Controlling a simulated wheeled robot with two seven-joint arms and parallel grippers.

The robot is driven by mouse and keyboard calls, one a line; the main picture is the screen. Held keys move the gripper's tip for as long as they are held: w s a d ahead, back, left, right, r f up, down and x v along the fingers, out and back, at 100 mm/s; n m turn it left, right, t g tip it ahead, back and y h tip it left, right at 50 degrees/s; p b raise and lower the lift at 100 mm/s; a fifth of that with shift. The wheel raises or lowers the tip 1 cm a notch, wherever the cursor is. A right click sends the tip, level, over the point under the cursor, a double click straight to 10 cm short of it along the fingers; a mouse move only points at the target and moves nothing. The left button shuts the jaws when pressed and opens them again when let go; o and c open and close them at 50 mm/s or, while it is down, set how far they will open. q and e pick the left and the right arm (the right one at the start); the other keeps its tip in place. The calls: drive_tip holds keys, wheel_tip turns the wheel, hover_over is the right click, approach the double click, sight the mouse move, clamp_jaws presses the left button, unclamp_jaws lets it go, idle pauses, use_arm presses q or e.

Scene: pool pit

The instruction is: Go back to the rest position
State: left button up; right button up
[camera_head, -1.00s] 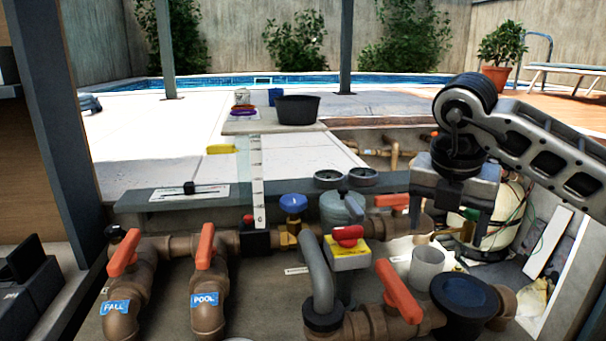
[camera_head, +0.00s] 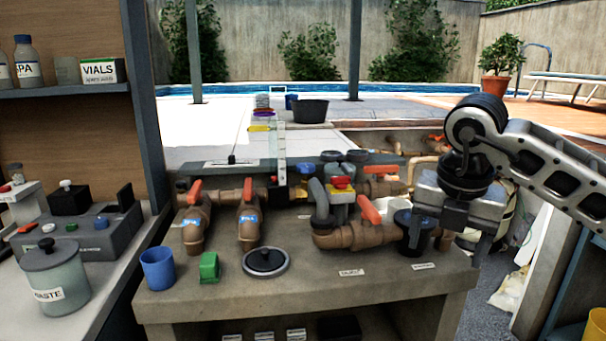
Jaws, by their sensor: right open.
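My right gripper (camera_head: 447,241) hangs at the right of the head view with its fingers pointing down. It is open, and I see nothing between its fingers. It is in front of the right end of the pipework, close to the dark blue lidded pot (camera_head: 415,231); I cannot tell whether they touch. The brown pipes (camera_head: 345,238) with orange handles run along the back of the concrete bench (camera_head: 310,289). My left gripper is not in the picture.
A blue cup (camera_head: 158,268), a green block (camera_head: 209,267) and a dark round lid (camera_head: 265,262) stand on the bench's front left. A side counter at left holds a waste jar (camera_head: 55,280) and a grey device (camera_head: 85,238).

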drive_tip(key=s+a+f+n+g+y, duration=0.2)
drive_tip(key=a+f+y, duration=0.2)
drive_tip(key=a, duration=0.4)
drive_tip(key=s+a+f+n+g+y, duration=0.1)
drive_tip(key=s+a+f+n+y, duration=0.2)
drive_tip(key=a+f, duration=0.3)
drive_tip(key=s+a+r+m+g+y, duration=0.1)
drive_tip(key=s+a+r+m+y, duration=0.15)
drive_tip(key=a+y, duration=0.4)
drive_tip(key=s+a+r+m+y, duration=0.1)
drive_tip(key=s+a+r+y, duration=0.35)
drive_tip(key=y, duration=0.25)
drive_tip(key=w+d+f+m+t+h, duration=0.3)
drive_tip(key=d+f+m+t+h, duration=0.15)
drive_tip(key=m+t, duration=0.6)
drive_tip(key=w+d+f+m+t+h, duration=0.35)
drive_tip(key=d+f+m+t, duration=0.2)
drive_tip(key=m+t, duration=0.45)
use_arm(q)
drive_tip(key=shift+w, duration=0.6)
use_arm(e)
drive_tip(key=s+d+f+m+g+h, duration=0.3)
drive_tip(key=s+f, duration=0.3)
drive_tip(key=f, duration=0.4)
drive_tip(key=s+d+f+m+g+h, duration=0.4)
drive_tip(key=s+f, duration=0.3)
drive_tip(key=f, duration=0.3)
drive_tip(key=shift+s+d+m+g+h, duration=0.2)
drive_tip(key=shift+m+g+h, duration=0.25)
drive_tip(key=shift+m+h, duration=0.3)
